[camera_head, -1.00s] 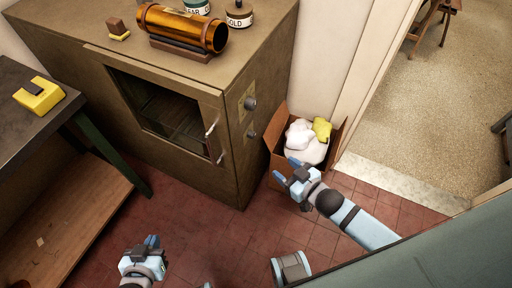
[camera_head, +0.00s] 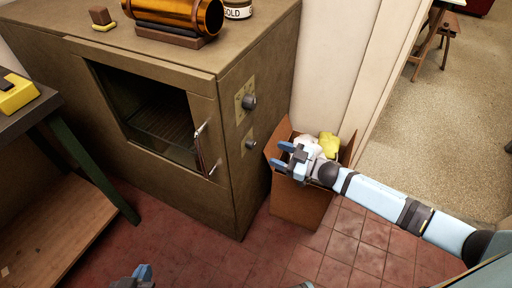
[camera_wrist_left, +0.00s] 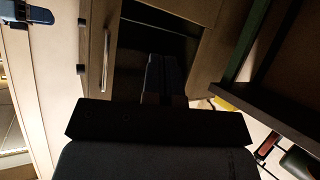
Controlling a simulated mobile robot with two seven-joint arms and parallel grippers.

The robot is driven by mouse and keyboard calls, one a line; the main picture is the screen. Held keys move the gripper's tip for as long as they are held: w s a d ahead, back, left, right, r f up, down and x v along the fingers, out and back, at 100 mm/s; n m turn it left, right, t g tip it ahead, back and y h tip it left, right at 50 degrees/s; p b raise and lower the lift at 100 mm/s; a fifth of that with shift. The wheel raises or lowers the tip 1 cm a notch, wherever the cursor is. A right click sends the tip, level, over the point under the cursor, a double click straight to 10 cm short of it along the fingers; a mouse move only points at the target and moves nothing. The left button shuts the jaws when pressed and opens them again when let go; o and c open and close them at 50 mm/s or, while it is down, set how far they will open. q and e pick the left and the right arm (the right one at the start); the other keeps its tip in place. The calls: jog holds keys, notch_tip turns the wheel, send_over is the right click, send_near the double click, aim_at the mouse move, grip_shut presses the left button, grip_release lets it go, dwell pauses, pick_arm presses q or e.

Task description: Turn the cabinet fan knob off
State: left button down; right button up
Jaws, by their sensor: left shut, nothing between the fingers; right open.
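The brown cabinet (camera_head: 205,62) stands left of centre, its front door window dark. Its right side carries two dark knobs on small brass plates, an upper knob (camera_head: 249,102) and a lower knob (camera_head: 251,145). I cannot read which is the fan knob, or its setting. Two knobs also show at the left of the left wrist view, the upper one (camera_wrist_left: 82,22) and the lower one (camera_wrist_left: 82,69). My left gripper (camera_head: 144,271) is low at the bottom edge, shut and empty, apart from the cabinet. My right gripper (camera_head: 281,156) is open and empty, right of the lower knob.
A cardboard box (camera_head: 300,205) with white and yellow cloths stands right of the cabinet, under my right gripper. An amber cylinder (camera_head: 175,12) and a jar (camera_head: 237,10) sit on top. A workbench (camera_head: 40,110) is at left. The red tiled floor (camera_head: 190,240) in front is clear.

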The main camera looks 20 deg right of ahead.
aim_at(254, 145)
jog(key=b+x, duration=0.1)
jog(key=x, duration=0.7)
jog(key=shift+w+a, duration=0.1)
jog(key=shift+f, duration=0.1)
jog(key=c, duration=0.9)
